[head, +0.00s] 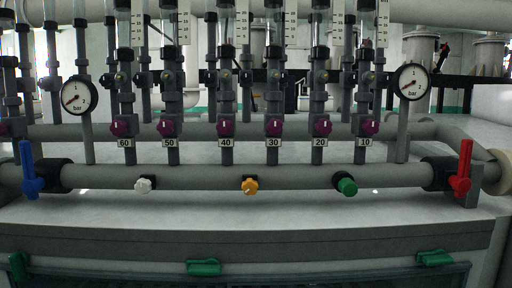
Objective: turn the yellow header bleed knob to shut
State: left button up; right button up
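The yellow header bleed knob (250,186) sits on the front of the lower grey header pipe (200,178), near the middle of the head view. It is a small orange-yellow knob on a dark stem, with a pale mark on its face. A white knob (144,185) is to its left and a green knob (347,186) to its right on the same pipe. Neither of my grippers shows in the head view.
A blue lever (29,170) stands at the header's left end and a red lever (463,170) at its right end. Purple knobs (226,128) on numbered vertical tubes rise behind the header. Two gauges (414,81) flank them. The ledge (250,212) below is clear.

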aim_at(250, 187)
jog(key=k, duration=0.6)
jog(key=j+z, duration=0.5)
jog(key=j, duration=0.5)
